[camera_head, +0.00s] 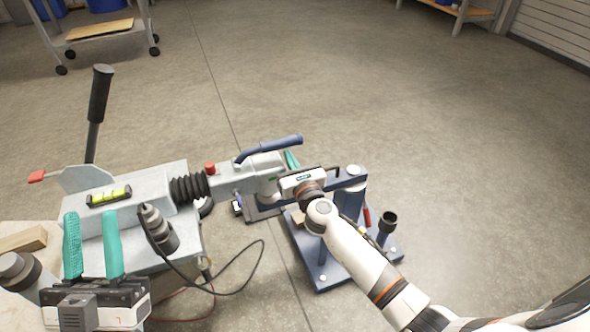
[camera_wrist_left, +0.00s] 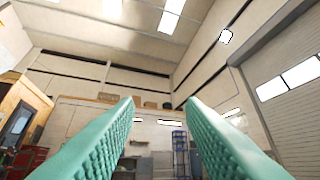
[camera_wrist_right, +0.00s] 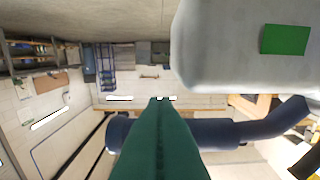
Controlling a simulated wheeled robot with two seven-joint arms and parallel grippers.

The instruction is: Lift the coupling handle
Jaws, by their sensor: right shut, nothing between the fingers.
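The coupling handle is a dark blue bent lever (camera_head: 272,147) on top of the grey coupling head (camera_head: 228,180). It also shows in the right wrist view (camera_wrist_right: 225,133), passing behind my finger. My right gripper (camera_head: 291,159) is at the right end of the coupling, its teal fingers just beside the handle's free end. They are shut together and hold nothing; in the right wrist view they look like one finger (camera_wrist_right: 158,135). I cannot tell whether they touch the handle. My left gripper (camera_head: 92,240) is open and empty, fingers pointing up, near the trailer frame's lower left.
A black-gripped lever (camera_head: 99,95) stands upright on the trailer frame (camera_head: 145,222), near a yellow level (camera_head: 109,196). A blue stand (camera_head: 318,270) is below my right arm. A black cable (camera_head: 255,262) hangs in front. The floor behind is clear up to a cart (camera_head: 100,30).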

